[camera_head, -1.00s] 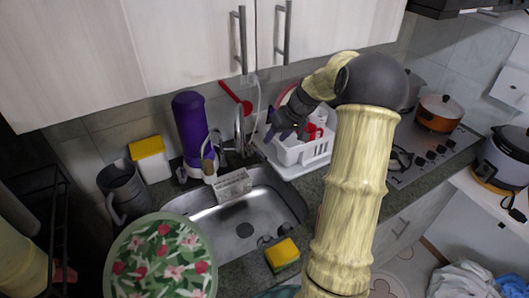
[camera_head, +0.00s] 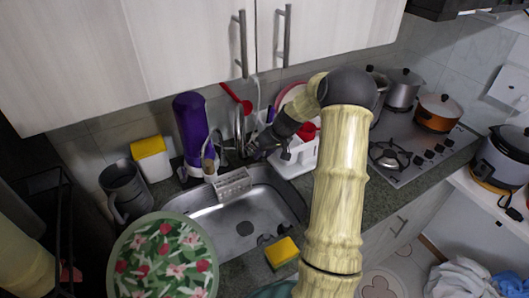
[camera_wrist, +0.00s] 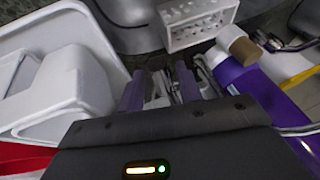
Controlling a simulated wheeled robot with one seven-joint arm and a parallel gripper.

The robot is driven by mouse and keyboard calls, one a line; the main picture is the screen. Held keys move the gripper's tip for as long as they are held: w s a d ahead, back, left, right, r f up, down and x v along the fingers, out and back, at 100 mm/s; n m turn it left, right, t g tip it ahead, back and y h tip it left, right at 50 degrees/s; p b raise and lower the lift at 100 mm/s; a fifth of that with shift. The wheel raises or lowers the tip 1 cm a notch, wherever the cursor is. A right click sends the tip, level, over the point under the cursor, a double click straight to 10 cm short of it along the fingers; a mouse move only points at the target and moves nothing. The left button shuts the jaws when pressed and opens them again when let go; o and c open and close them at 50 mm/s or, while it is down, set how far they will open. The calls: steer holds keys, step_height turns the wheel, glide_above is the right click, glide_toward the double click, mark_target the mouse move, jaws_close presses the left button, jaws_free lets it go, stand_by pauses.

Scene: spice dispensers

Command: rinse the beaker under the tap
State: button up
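A dark grey jug with a handle (camera_head: 125,190), which may be the beaker, stands upright on the counter left of the sink. The metal sink (camera_head: 215,235) has no vessel visible in it. The slim chrome tap (camera_head: 239,125) rises behind the sink, partly hidden by my gripper. My gripper (camera_head: 256,150) is near the tap, between the sink's back edge and the dish rack. In the wrist view its two purple-grey fingers (camera_wrist: 160,88) are apart. Pale and metallic shapes show between them; I cannot tell whether they touch.
A white dish rack (camera_head: 298,158) is close on the right; it also shows in the wrist view (camera_wrist: 75,90). A purple bottle (camera_head: 190,130) and a white caddy (camera_head: 233,184) are left of my gripper. A yellow sponge (camera_head: 282,252) lies at the sink's front right. Cabinets (camera_head: 180,50) hang above.

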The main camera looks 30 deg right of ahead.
jaws_close()
steer(key=shift+w+r+g+p, duration=0.2)
steer(key=shift+r+g+p, duration=0.3)
steer(key=shift+p, duration=0.5)
steer(key=shift+o, duration=1.8)
jaws_free()
steer(key=b+v, duration=0.2)
steer(key=v, duration=0.5)
steer(key=shift+r, duration=0.2)
steer(key=shift+s, duration=0.1)
